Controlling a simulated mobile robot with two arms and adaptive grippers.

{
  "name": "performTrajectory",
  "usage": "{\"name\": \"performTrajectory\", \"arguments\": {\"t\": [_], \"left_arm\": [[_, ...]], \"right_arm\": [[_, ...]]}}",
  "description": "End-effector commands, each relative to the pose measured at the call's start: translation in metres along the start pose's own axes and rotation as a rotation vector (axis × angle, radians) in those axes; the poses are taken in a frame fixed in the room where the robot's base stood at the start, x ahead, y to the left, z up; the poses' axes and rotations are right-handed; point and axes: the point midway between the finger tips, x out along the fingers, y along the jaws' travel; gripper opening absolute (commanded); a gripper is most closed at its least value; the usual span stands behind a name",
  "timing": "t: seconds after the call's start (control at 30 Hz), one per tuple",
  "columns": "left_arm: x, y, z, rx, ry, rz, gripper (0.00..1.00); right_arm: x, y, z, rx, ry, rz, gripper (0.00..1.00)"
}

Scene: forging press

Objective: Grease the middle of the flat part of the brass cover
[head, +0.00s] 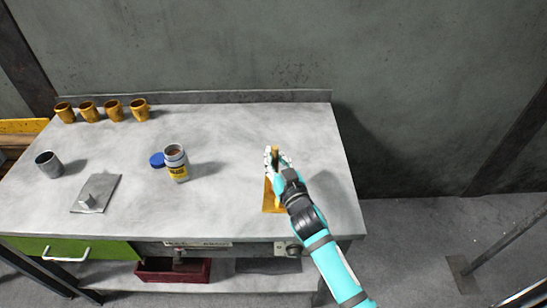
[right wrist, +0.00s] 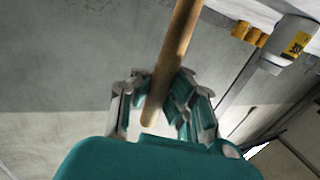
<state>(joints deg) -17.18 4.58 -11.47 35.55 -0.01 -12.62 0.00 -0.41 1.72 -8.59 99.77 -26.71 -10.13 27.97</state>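The brass cover (head: 270,204) lies near the right end of the workbench as a yellow flat piece, partly hidden under my right gripper. My right gripper (head: 277,163) is above it, with its fingers closed around a wooden stick (head: 275,150). In the right wrist view the stick (right wrist: 175,55) runs between the fingers (right wrist: 160,92) and out of the top of the picture; its far end is not visible there. An open jar (head: 176,162) with a yellow label stands at the bench's middle, brown inside. My left gripper is not in view.
A blue lid (head: 157,160) lies beside the jar. Several brass cups (head: 113,110) stand at the back left. A grey cup (head: 48,164) and a metal plate with a knob (head: 96,194) are at the left. The bench (head: 230,140) is clear between jar and cover.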

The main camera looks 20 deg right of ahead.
Motion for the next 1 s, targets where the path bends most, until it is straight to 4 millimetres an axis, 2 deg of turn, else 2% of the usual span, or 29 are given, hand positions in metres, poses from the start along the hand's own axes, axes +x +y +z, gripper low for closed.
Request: {"name": "performTrajectory", "arguments": {"t": [0.23, 0.6, 0.9, 1.0], "left_arm": [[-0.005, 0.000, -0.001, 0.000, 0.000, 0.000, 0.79], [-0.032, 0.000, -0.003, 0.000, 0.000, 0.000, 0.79], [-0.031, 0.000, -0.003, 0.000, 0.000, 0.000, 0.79], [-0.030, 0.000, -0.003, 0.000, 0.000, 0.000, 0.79]], "right_arm": [[0.000, 0.000, -0.006, 0.001, 0.001, 0.000, 0.00], [0.000, 0.000, -0.031, 0.001, -0.001, 0.001, 0.00], [0.000, 0.001, -0.030, 0.000, 0.000, 0.000, 0.00], [0.006, 0.014, -0.031, -0.005, 0.001, 0.000, 0.00]]}}
